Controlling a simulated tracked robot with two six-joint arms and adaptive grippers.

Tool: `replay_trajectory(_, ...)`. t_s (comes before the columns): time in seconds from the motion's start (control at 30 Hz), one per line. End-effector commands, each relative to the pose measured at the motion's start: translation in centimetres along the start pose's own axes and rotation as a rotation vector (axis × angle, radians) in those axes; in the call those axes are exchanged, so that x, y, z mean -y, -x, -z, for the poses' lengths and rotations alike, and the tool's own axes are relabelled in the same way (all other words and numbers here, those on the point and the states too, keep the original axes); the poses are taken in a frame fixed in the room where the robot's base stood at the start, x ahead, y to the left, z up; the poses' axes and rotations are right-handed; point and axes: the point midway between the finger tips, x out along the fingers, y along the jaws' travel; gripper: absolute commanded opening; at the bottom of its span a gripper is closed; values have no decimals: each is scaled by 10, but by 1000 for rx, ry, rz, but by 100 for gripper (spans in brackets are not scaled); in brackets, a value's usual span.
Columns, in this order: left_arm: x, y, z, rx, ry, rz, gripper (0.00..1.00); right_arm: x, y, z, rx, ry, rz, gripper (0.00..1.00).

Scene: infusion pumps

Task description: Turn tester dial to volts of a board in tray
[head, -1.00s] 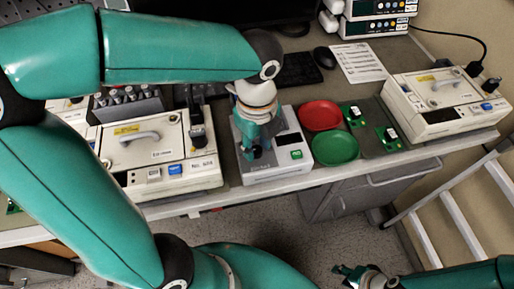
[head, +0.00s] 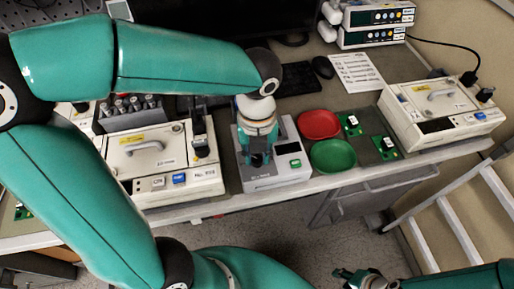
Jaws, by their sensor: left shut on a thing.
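The tester (head: 262,183) is a pale grey box with a dark display and a green button, near the front edge of the bench. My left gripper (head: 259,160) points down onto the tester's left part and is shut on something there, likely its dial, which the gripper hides. The dial's setting cannot be read. Green boards (head: 351,123) lie on a dark tray (head: 366,140) to the right of the red and green dishes. My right gripper (head: 352,277) is low at the bottom, in front of the bench and far from the tester; its fingers look apart.
A red dish (head: 319,124) and a green dish (head: 333,156) sit right of the tester. Infusion pumps stand to the left (head: 160,160) and right (head: 440,110). A printed sheet (head: 358,70) and a mouse (head: 323,67) lie behind. A white-railed ladder (head: 455,222) stands at right.

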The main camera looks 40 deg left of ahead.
Motion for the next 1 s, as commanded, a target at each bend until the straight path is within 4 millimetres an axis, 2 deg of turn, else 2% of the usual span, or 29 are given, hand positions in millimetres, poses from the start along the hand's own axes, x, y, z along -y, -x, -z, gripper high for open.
replay_trajectory(0.03,1,3,-2,6,-8,7,31,0,1,0,0,0,0,40)
replay_trajectory(0.1,1,2,-2,6,-5,6,43,0,1,0,0,0,0,40)
replay_trajectory(0.47,1,4,-1,2,-3,2,44,1,3,0,0,0,0,40)
replay_trajectory(1.0,1,66,0,2,-3,3,44,20,57,0,0,0,0,40)
